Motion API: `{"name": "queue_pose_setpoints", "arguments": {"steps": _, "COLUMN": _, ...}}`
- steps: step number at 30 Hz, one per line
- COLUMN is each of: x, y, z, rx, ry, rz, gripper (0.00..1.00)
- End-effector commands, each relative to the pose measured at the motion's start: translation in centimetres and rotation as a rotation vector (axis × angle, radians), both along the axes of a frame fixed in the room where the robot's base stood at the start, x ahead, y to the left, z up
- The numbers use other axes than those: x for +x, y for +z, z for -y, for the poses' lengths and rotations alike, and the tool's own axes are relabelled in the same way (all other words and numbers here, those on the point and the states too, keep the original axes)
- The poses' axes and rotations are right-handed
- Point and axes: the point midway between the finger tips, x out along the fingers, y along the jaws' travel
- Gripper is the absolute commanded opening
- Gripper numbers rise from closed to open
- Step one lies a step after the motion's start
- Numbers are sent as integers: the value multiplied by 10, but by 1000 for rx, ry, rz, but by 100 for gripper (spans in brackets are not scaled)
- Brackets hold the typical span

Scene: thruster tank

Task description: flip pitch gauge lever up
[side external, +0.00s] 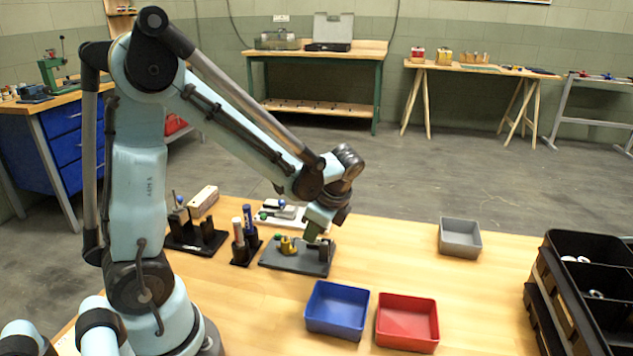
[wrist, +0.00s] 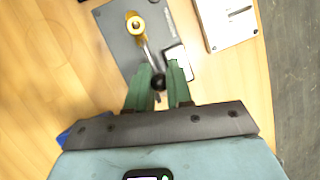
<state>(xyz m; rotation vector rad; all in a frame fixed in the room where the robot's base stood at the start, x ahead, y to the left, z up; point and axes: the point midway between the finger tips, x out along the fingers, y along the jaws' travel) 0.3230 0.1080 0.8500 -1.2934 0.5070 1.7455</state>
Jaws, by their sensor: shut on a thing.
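The pitch gauge is a dark grey base plate (side external: 290,262) on the wooden table, with a yellow-brass fitting (side external: 287,245) on it. In the wrist view the same plate (wrist: 115,32) carries the round brass pivot (wrist: 136,25). A thin metal lever (wrist: 148,52) runs from the pivot to a black ball knob (wrist: 158,81). My gripper (wrist: 160,82) has its green fingers on either side of the knob, shut on it. In the side view my gripper (side external: 312,232) is low over the plate's right part, and the knob is hidden there.
A holder with marker pens (side external: 245,245) and another black stand (side external: 195,238) are left of the gauge. A white plate (side external: 285,215) lies behind it. A blue bin (side external: 337,310), red bin (side external: 407,322) and grey bin (side external: 460,238) stand in front and right. Table between is clear.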

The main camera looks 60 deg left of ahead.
Motion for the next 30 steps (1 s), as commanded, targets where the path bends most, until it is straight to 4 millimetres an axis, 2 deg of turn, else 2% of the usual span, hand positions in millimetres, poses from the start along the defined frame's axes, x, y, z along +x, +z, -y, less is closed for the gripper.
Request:
{"name": "queue_pose_setpoints", "arguments": {"steps": 7, "x": 2, "y": 0, "z": 2, "rx": 27, "ry": -2, "rz": -32, "gripper": 0}}
{"name": "queue_pose_setpoints", "arguments": {"steps": 21, "x": 12, "y": 5, "z": 11, "rx": 263, "ry": -1, "rz": -267, "gripper": 0}}
{"name": "queue_pose_setpoints", "arguments": {"steps": 30, "x": 12, "y": 5, "z": 12, "rx": 285, "ry": 4, "rz": -288, "gripper": 0}}
